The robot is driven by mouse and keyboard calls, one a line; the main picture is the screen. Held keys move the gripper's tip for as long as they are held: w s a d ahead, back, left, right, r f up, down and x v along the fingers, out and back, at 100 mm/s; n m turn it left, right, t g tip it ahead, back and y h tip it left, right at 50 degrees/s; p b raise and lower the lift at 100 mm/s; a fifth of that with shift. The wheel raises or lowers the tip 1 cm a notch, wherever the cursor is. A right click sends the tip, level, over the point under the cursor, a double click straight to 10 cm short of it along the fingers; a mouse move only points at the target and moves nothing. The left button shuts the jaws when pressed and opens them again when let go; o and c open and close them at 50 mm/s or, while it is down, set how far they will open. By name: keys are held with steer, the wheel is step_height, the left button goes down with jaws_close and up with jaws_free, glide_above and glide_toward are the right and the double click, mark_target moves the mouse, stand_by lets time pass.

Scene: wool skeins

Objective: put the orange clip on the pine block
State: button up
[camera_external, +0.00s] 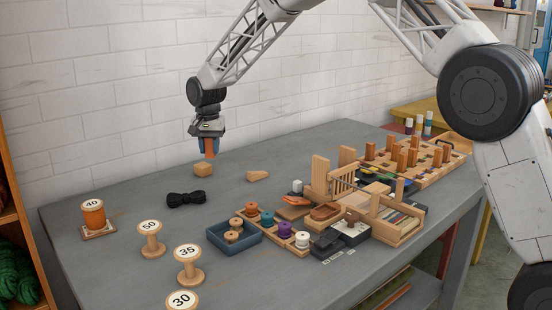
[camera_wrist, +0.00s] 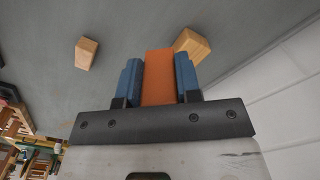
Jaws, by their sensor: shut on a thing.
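My gripper (camera_external: 208,148) is shut on the orange clip (camera_wrist: 158,78), which hangs down between its blue fingers. The clip also shows in the external view (camera_external: 210,150), held above the grey table. A pale wooden block, likely the pine block (camera_external: 203,169), lies on the table just below and slightly left of the clip. In the wrist view the block (camera_wrist: 193,45) is just right of the clip, partly hidden by a finger. The clip appears apart from the block in the external view.
A second wooden piece (camera_external: 257,176) lies right of the block. A black skein (camera_external: 186,199) lies in front. Spools, including one with orange thread (camera_external: 93,214), stand left and front. Trays and wooden racks (camera_external: 395,225) crowd the right. A white brick wall is behind.

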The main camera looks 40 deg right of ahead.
glide_above(202, 166)
steer(key=shift+w+f, duration=0.1)
steer(key=shift+f, duration=0.15)
steer(key=shift+f, duration=0.15)
stand_by(0.3)
steer(key=shift+f, duration=1.6)
steer(key=shift+f, duration=0.15)
steer(key=o, duration=0.9)
step_height(202, 166, up, 12)
steer(key=shift+r, duration=0.15)
